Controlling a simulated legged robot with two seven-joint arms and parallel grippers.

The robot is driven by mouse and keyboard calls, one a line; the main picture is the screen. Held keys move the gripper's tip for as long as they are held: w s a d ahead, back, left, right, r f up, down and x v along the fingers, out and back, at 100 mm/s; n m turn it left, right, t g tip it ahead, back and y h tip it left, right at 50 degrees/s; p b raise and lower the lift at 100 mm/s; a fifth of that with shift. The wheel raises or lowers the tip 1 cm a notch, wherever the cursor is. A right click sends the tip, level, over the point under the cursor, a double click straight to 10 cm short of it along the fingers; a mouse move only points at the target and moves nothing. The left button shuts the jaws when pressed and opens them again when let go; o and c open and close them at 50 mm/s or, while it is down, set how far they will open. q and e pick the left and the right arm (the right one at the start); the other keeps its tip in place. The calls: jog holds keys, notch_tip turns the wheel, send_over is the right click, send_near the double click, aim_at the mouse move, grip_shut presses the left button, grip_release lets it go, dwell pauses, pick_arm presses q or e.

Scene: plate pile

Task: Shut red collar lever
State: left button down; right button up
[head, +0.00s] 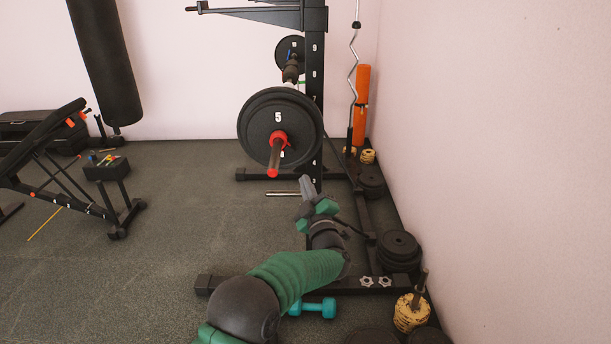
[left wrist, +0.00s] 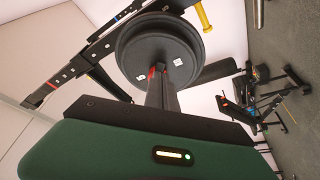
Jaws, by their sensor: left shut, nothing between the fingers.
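The red collar (head: 277,138) sits around the bar end against the black plate (head: 256,112) marked 5. Its lever is too small to tell apart or to judge open or shut. The red-tipped bar end (head: 273,160) sticks out toward me below it. My left gripper (head: 306,184) is shut and empty, pointing up, below and to the right of the collar and apart from it. In the left wrist view the shut fingers (left wrist: 160,88) stand before the plate (left wrist: 150,48), and a sliver of red (left wrist: 152,73) shows beside them. My right gripper is not in view.
The black rack post (head: 315,75) stands just right of the plate. Stacked plates (head: 398,248), a teal dumbbell (head: 318,308) and the rack's base lie on the floor. A bench (head: 50,150) and punching bag (head: 103,60) are at left.

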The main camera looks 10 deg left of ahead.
aim_at(287, 149)
pick_arm(q)
jog(key=a+p+x, duration=0.1)
jog(key=x, duration=0.7)
jog(key=shift+p, duration=0.3)
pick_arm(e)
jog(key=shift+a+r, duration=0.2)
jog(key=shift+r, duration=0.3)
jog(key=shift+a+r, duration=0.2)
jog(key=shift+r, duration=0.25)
pick_arm(q)
jog(key=shift+d, duration=0.1)
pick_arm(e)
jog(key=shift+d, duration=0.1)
pick_arm(q)
jog(key=shift+w+a+r, duration=0.1)
jog(key=shift+w+a, duration=0.2)
jog(key=shift+w, duration=0.15)
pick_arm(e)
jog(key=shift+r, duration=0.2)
pick_arm(q)
jog(key=shift+a+r+p, duration=0.5)
jog(key=shift+a+r, duration=0.25)
jog(key=shift+a, duration=0.1)
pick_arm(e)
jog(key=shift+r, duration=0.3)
